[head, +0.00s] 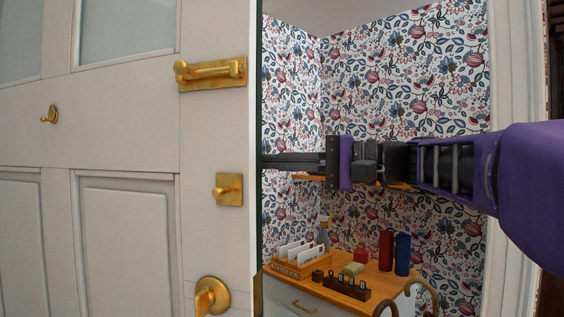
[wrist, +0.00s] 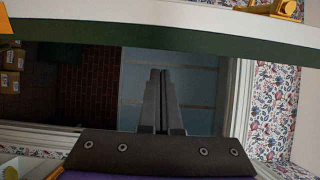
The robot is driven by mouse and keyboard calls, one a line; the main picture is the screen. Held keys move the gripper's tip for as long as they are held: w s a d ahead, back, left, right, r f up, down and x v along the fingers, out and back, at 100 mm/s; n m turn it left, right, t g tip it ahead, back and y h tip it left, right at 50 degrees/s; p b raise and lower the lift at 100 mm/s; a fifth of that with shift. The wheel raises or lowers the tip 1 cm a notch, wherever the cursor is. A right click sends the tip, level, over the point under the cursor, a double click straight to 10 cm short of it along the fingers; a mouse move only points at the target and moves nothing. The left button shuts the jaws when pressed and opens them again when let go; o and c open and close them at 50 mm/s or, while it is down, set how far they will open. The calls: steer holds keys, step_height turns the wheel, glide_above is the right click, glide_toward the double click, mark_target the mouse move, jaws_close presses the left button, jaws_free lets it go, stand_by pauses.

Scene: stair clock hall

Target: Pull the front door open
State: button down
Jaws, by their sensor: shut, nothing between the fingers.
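The front door (head: 125,150) is a white panelled door filling the left of the head view, standing ajar with a wide gap at its right edge. It carries a brass bolt (head: 212,72), a square brass thumb-turn (head: 229,189) and a round brass knob (head: 211,297). My gripper (wrist: 158,75) is shut and empty. In the head view my gripper (head: 290,162) reaches leftward through the gap, its tips hidden behind the door edge. In the wrist view the door's white edge and green face (wrist: 160,42) cross above the fingers; I cannot tell if they touch.
Through the gap stands a wooden-topped cabinet (head: 340,290) with a letter rack (head: 300,258), a red bottle (head: 386,250) and a blue one (head: 403,254). A white frame (head: 515,70) stands right. Boxes (wrist: 12,80) lie left in the wrist view.

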stand_by(0.3)
steer(key=v, duration=1.7)
steer(key=shift+d+p, duration=0.25)
steer(key=shift+p, duration=0.15)
steer(key=w+a+f+n+g+h+p, duration=0.1)
steer(key=w+a+f+n+g+h, duration=0.4)
steer(key=f, duration=0.7)
steer(key=w+a+f+n+g+h+p, duration=0.1)
steer(key=a+f+n+h, duration=0.15)
steer(key=f+n, duration=0.75)
steer(key=w+a+f+n+g+h+p, duration=0.1)
steer(key=w+a+f+n+g+h, duration=0.25)
steer(key=f, duration=1.15)
steer(key=s+a+f+t+b, duration=0.1)
steer(key=s+a+f, duration=0.6)
steer(key=shift+f, duration=0.3)
